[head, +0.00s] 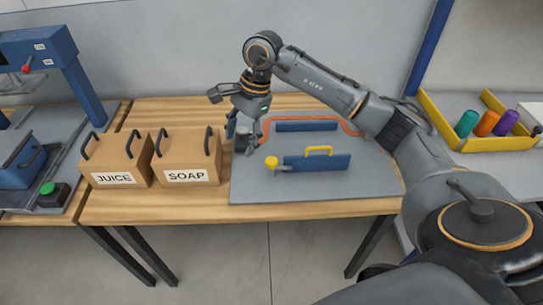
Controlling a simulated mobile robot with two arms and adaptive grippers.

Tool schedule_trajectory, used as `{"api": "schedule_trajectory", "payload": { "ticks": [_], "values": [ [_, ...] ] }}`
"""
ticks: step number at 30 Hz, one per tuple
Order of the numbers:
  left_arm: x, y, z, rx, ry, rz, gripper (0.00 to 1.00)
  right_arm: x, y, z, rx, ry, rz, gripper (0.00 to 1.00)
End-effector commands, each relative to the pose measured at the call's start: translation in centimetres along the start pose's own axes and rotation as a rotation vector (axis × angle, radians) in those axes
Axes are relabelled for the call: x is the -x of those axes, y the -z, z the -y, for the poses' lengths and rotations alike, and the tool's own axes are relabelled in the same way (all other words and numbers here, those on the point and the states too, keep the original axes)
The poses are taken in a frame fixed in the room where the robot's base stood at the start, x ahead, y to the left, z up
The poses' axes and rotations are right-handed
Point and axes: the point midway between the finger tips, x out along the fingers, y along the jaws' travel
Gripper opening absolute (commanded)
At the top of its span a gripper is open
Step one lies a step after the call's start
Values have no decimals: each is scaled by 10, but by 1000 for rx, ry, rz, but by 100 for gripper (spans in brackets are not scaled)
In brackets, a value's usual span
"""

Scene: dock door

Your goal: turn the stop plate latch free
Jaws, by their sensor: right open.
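A blue stop plate (330,163) with a yellow handle (319,151) stands upright on a grey board (350,185). At its left end is a latch with a yellow round knob (271,162) and a short grey bar beside the plate's lower left corner. The latch's exact turn is too small to tell. My right gripper (245,134) is open and empty, pointing down above the board's left part. It is behind and to the left of the yellow knob, apart from it. My left gripper is not in view.
Cardboard boxes labelled JUICE (115,162) and SOAP (188,160) stand left of the board. A second blue plate (307,126) and an orange-red tube (350,126) lie behind. A yellow tray (445,127) with coloured cylinders is at right. The board's front is clear.

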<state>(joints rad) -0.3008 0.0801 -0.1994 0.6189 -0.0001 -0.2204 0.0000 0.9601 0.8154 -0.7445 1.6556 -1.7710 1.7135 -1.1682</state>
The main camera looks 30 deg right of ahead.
Motion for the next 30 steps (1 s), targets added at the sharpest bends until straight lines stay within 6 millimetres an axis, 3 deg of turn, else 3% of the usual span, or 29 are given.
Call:
{"api": "schedule_trajectory", "payload": {
  "ticks": [1,3,6,9,14,24,30],
  "values": [
    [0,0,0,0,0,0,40,16,24,-4,2,-30,-86,58],
    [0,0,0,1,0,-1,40,31,48,-12,0,-75,-175,58],
    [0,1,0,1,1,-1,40,44,66,-20,-5,-116,-244,58],
    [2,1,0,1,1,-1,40,43,72,-24,-8,-132,-264,58],
    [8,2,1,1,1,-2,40,20,78,-28,-7,-136,-262,58],
    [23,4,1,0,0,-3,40,-48,95,-36,-8,-134,-259,58],
    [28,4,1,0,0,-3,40,-75,102,-39,-8,-131,-260,58]
  ]
}}
